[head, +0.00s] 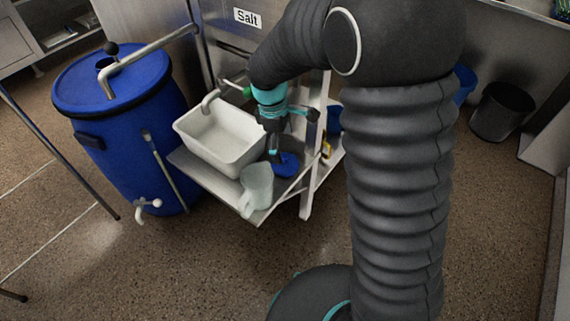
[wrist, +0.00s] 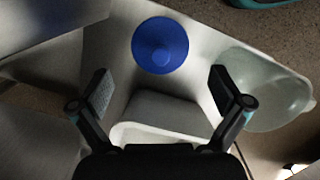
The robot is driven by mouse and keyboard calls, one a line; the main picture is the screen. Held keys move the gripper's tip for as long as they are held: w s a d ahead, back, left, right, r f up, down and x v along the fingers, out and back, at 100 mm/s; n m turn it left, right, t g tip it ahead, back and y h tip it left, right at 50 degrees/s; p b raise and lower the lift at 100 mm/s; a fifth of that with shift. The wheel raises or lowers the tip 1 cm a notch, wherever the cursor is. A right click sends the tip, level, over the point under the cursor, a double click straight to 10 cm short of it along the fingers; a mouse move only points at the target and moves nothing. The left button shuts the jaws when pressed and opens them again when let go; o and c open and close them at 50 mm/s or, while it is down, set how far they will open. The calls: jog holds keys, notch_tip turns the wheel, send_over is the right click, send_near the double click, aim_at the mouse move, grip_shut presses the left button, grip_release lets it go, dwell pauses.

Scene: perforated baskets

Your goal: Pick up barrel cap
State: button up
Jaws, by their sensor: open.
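The barrel cap is a round blue disc with a raised centre. In the wrist view the barrel cap (wrist: 160,45) lies on the metal shelf, ahead of and between my fingertips. In the head view the barrel cap (head: 288,165) is partly hidden behind my gripper (head: 273,152). My gripper points down over the shelf. In the wrist view my gripper (wrist: 161,90) is open, with its two fingers wide apart and nothing between them. I cannot tell how high it is above the cap.
A white basin (head: 222,140) stands on the metal shelf (head: 262,215) left of the cap. A translucent jug (head: 257,187) stands close in front, near the shelf edge. A blue barrel (head: 130,130) with a pipe stands at left. Steel uprights flank the shelf.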

aim_at(284, 155)
jog(key=shift+s+d+f, duration=0.1)
jog(key=shift+d+f, duration=0.1)
jog(key=shift+f, duration=1.45)
jog(key=shift+d+f, duration=0.2)
jog(key=shift+f, duration=1.45)
jog(key=c, duration=1.1)
jog(key=shift+r, duration=0.15)
